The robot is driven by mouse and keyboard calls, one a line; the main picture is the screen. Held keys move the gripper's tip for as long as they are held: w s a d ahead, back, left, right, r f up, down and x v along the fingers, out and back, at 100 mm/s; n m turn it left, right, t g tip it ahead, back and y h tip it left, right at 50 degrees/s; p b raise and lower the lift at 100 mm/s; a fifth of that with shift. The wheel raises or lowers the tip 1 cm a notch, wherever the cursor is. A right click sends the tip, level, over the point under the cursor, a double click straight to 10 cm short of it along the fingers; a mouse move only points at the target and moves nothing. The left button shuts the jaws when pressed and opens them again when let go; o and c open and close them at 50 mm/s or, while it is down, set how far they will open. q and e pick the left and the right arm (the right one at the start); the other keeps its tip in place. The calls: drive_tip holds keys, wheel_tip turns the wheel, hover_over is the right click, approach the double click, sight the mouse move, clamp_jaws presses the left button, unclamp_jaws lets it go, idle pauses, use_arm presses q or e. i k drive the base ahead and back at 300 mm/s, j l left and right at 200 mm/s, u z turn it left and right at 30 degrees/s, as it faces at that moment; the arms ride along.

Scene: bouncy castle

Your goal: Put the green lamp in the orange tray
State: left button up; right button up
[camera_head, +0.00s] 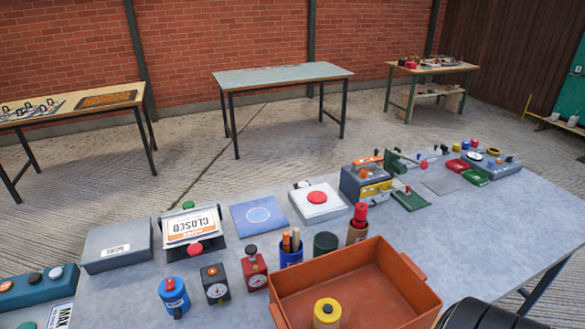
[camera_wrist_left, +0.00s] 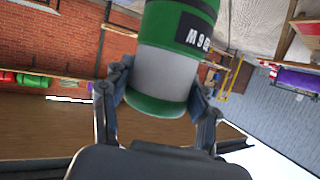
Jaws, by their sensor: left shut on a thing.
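The green lamp (camera_wrist_left: 165,75) fills the top middle of the left wrist view. It is a green cylinder with a broad grey band and a dark label with white characters; its far end is cut off. My left gripper (camera_wrist_left: 160,88) is shut on it, one finger on each side. Neither this gripper nor the held lamp shows in the head view. The orange tray (camera_head: 405,262) stands at the near edge of the table in the head view, its near side cut off. A yellow lamp-like cylinder (camera_head: 327,312) appears to stand inside it.
Behind the tray stand a pen cup (camera_head: 291,252), a dark green cylinder (camera_head: 325,245) and a brown holder (camera_head: 357,230). A red gauge box (camera_head: 254,270) and a blue cylinder (camera_head: 173,297) stand to its left.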

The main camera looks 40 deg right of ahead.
sight(389, 310)
drive_tip(key=i+j+z, duration=0.15)
drive_tip(key=z, duration=0.25)
drive_tip(key=i+j+z, duration=0.2)
drive_tip(key=z, duration=2.9)
